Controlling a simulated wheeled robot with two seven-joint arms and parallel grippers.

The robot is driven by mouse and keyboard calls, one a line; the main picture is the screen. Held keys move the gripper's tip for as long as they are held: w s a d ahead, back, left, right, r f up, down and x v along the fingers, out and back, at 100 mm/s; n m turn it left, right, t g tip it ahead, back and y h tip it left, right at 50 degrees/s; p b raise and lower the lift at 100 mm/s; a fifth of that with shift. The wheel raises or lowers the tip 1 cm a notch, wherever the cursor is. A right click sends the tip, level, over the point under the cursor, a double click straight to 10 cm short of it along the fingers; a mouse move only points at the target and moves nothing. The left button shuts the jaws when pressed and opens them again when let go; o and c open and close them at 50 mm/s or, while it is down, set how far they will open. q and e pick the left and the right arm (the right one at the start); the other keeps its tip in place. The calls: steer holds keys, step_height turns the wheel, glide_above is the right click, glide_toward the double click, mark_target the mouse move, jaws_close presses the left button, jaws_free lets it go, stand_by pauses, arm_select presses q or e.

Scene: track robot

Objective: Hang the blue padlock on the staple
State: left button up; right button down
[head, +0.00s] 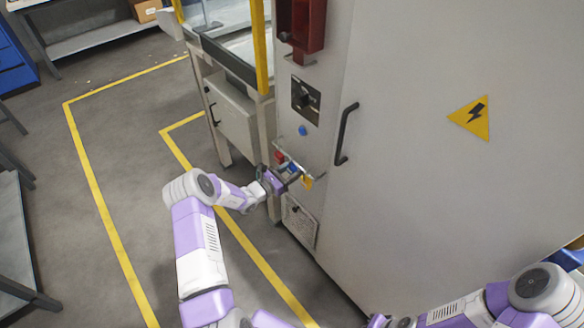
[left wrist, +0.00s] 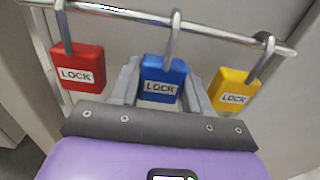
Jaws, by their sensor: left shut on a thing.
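The blue padlock (left wrist: 162,80), marked LOCK, hangs with its shackle at a thin metal rail (left wrist: 120,12), between a red and a yellow padlock. My left gripper (head: 288,177) is shut on the blue padlock's body, one grey finger on each side in the left wrist view. The blue padlock also shows small in the head view (head: 293,169). I cannot make out the staple for certain; a black switch plate (head: 306,100) sits higher on the cabinet. My right arm comes in at the lower right; its gripper is barely visible at the bottom edge.
The red padlock (left wrist: 78,68) and yellow padlock (left wrist: 234,90) hang close on either side. The grey cabinet (head: 420,190) has a black door handle (head: 345,134), a blue button (head: 302,130) and a red box (head: 301,25). Open floor lies left of my left arm.

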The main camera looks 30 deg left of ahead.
arm_select(q)
steer(key=shift+r, duration=0.2)
stand_by(0.3)
steer(key=shift+r+p, duration=0.6)
steer(key=shift+p+v, duration=1.1)
steer(key=shift+v, duration=1.7)
steer(key=p, duration=0.2)
glide_toward(290, 169)
steer(key=shift+v, duration=1)
steer(key=shift+w+a, duration=0.1)
